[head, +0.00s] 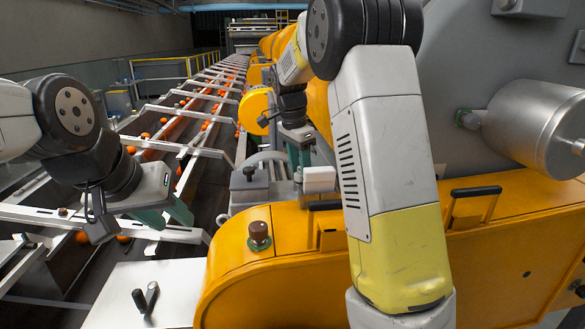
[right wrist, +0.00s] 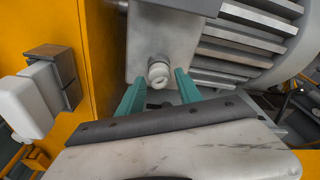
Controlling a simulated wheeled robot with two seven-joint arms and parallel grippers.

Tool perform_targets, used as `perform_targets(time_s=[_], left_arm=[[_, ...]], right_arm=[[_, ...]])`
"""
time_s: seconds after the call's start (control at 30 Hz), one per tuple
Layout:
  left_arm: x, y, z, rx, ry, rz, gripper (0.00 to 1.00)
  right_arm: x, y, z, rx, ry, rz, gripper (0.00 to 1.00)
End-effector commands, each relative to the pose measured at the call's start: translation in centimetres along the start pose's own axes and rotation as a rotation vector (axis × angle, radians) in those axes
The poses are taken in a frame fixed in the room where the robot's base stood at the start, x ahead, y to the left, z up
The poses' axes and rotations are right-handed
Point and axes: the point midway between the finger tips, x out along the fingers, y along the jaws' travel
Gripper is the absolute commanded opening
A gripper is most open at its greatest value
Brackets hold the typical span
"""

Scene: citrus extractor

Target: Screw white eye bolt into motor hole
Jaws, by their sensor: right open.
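The white eye bolt (right wrist: 158,72) shows in the right wrist view against the light grey block of the motor (right wrist: 225,45), with its ring end toward the camera. How deep it sits in the hole cannot be told. My right gripper (right wrist: 160,88) is open, its two green fingers apart on either side of the bolt, with gaps visible. In the head view my right gripper (head: 299,158) points down beside the finned motor (head: 268,167); the bolt is not clear there. My left gripper (head: 166,215) hangs empty over the conveyor side, its green fingers apart.
A white box (head: 320,178) on a grey bracket stands close to my right gripper; it also shows in the right wrist view (right wrist: 28,105). The orange housing (head: 270,280) carries a brown knob (head: 259,233) and black handles. The conveyor (head: 195,135) with oranges runs behind.

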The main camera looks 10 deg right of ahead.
Motion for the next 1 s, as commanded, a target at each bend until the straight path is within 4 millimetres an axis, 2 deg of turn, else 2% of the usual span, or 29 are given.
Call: perform_targets(time_s=[0.2, 0.33, 0.47, 0.67, 0.83, 0.87, 1.0], left_arm=[[0.0, 0.0, 0.0, 0.0, 0.0, 0.0, 0.36], [0.0, 0.0, 0.0, 0.0, 0.0, 0.0, 0.36], [0.0, 0.0, 0.0, 0.0, 0.0, 0.0, 0.36], [0.0, 0.0, 0.0, 0.0, 0.0, 0.0, 0.36], [0.0, 0.0, 0.0, 0.0, 0.0, 0.0, 0.36], [0.0, 0.0, 0.0, 0.0, 0.0, 0.0, 0.36], [0.0, 0.0, 0.0, 0.0, 0.0, 0.0, 0.36]], right_arm=[[-0.05, 0.05, -0.08, -0.358, -0.001, -0.057, 0.42], [0.0, 0.06, -0.06, -0.534, -0.001, -0.082, 0.42], [-0.04, -0.02, -0.02, -0.616, 0.0, -0.095, 0.42], [-0.03, -0.03, 0.0, -0.623, 0.001, -0.095, 0.42], [-0.02, -0.03, 0.01, -0.622, 0.0, -0.095, 0.1], [-0.02, -0.03, 0.01, -0.622, 0.0, -0.095, 0.08], [-0.01, -0.04, 0.04, -0.596, 0.0, -0.09, 0.08]])
